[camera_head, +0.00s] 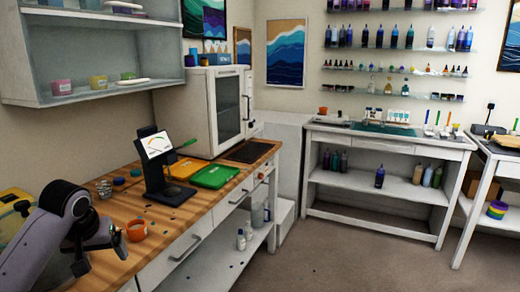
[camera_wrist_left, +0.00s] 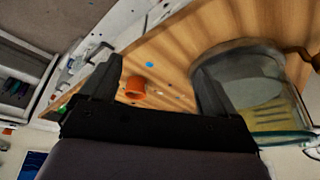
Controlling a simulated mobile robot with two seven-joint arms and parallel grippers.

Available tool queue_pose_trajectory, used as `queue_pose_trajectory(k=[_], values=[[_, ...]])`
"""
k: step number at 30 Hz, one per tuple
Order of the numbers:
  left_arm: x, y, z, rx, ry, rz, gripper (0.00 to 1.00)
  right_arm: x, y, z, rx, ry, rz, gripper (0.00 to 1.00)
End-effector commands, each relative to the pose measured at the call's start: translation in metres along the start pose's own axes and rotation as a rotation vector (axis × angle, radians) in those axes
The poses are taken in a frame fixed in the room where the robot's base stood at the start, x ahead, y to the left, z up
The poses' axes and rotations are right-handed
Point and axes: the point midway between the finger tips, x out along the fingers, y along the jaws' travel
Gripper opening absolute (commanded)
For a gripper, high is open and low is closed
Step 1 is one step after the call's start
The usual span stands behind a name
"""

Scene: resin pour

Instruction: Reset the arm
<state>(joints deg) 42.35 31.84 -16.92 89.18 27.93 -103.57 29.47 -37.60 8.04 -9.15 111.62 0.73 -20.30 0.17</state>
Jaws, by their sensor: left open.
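My left arm comes in from the lower left over the wooden workbench (camera_head: 175,220). My left gripper (camera_head: 100,256) is at the near end of the bench, close to a small orange cup (camera_head: 137,230). In the left wrist view the left gripper (camera_wrist_left: 156,78) has its two dark fingers wide apart, with nothing held between them. The orange cup (camera_wrist_left: 136,87) shows beyond the fingers in that view, on the wooden top and apart from them. My right gripper is not in view.
A black stand with a screen (camera_head: 157,146), a green tray (camera_head: 214,176) and an orange tray (camera_head: 186,167) are on the bench. A white oven-like cabinet (camera_head: 205,105) stands behind them. A yellow-lidded container (camera_head: 14,205) is at the left. The floor (camera_head: 340,262) right of the bench is clear.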

Motion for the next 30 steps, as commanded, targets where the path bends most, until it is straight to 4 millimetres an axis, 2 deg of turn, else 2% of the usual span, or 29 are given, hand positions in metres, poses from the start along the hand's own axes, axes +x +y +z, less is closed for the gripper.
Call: queue_pose_trajectory(k=[1, 5, 9, 15, 20, 24, 30], values=[[0.012, 0.008, 0.017, 0.036, -0.009, 0.006, 0.9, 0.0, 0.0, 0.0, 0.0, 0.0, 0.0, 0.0], [0.034, 0.026, 0.057, 0.126, -0.019, 0.023, 0.9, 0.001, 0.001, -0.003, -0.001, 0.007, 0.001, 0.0], [0.054, 0.043, 0.109, 0.224, -0.03, 0.052, 0.9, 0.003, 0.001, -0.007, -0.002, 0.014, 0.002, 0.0], [0.067, 0.059, 0.188, 0.337, -0.04, 0.104, 0.9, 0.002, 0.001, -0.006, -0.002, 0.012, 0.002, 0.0], [0.065, 0.063, 0.247, 0.398, -0.047, 0.141, 0.9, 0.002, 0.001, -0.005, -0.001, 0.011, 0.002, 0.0], [0.055, 0.061, 0.293, 0.433, -0.05, 0.164, 0.9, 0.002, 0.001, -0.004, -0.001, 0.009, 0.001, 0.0], [0.035, 0.05, 0.341, 0.456, -0.054, 0.172, 0.9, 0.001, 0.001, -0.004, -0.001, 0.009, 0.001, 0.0]])
